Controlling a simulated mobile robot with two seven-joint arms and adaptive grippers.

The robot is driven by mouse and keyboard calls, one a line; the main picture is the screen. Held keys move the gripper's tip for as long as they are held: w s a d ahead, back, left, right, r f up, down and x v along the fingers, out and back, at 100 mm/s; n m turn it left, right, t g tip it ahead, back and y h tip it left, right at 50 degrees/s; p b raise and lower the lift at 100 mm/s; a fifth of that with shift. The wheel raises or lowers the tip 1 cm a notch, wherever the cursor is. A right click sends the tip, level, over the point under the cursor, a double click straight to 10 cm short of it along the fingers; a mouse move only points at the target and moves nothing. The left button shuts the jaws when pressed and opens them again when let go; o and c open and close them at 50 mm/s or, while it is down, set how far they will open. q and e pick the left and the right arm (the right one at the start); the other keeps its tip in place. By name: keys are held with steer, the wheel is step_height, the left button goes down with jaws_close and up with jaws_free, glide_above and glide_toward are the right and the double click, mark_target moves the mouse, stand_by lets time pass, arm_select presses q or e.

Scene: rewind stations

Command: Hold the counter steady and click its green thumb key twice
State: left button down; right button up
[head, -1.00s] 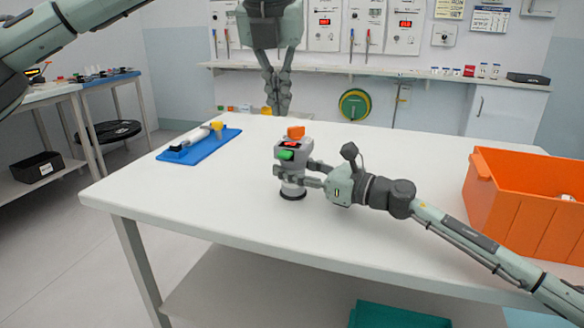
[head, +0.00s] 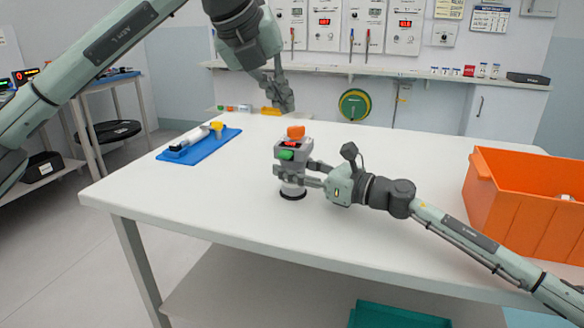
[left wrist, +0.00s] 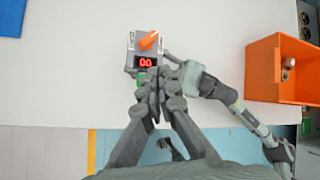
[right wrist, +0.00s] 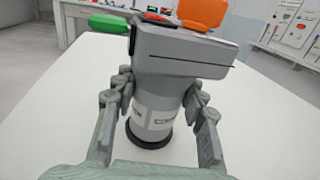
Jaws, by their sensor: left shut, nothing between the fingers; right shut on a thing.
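The counter (head: 292,160) stands upright on the white table, a grey head on a pale round body with a dark base ring. Its green thumb key (head: 285,155) sticks out on the left side, and an orange part (head: 296,132) sits on top. In the left wrist view its red display (left wrist: 145,62) seems to read 00. My right gripper (head: 290,176) is shut around the counter's body, below the head; the right wrist view shows a finger on each side of the body (right wrist: 152,118).
A blue tray (head: 222,137) with a white-and-yellow tool lies at the table's left. An orange bin (head: 480,200) stands at the right. The white table (head: 230,205) is clear around the counter. Several small coloured items line the back edge.

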arm_select(q)
steer(key=a+n+t+h, duration=0.1)
glide_toward(287, 149)
steer(key=shift+x, duration=2.8)
